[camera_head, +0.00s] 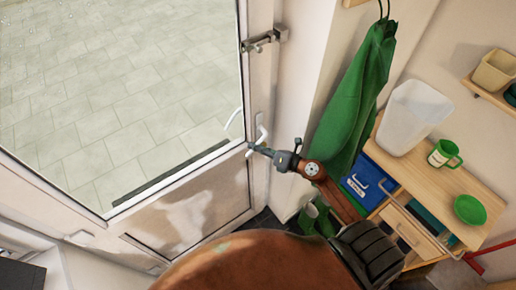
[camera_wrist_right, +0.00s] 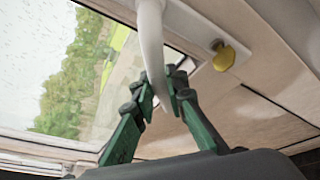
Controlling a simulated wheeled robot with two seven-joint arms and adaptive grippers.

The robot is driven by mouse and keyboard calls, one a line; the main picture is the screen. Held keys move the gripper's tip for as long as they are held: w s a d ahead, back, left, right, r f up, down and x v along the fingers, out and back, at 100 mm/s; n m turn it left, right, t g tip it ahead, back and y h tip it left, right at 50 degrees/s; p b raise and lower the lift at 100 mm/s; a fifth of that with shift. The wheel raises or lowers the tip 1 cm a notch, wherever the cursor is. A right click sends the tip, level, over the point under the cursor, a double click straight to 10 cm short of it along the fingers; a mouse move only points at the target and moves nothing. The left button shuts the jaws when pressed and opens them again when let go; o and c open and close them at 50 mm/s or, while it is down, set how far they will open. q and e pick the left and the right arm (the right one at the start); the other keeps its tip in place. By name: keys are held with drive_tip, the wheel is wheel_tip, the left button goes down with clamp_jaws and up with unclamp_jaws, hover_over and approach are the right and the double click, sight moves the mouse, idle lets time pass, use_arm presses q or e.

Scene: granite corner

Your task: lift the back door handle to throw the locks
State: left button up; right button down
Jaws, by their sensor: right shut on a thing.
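The back door (camera_head: 190,212) has a large glass pane and a pale frame. Its white handle (camera_head: 261,134) is on the right stile. My right gripper (camera_head: 253,148) reaches the handle from the right. In the right wrist view the green fingers (camera_wrist_right: 165,97) are shut on the white handle (camera_wrist_right: 152,45), one on each side of its curved bar. A brass-coloured thumb-turn (camera_wrist_right: 224,56) sits on the door beside the handle. My left gripper is not in view.
A metal bolt (camera_head: 264,40) is on the stile above the handle. A blue box (camera_head: 368,182) stands below.

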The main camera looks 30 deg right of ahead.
drive_tip(key=c, duration=1.9)
unclamp_jaws()
drive_tip(key=shift+s, duration=0.15)
drive_tip(key=v, duration=0.7)
drive_tip(key=shift+s, duration=0.15)
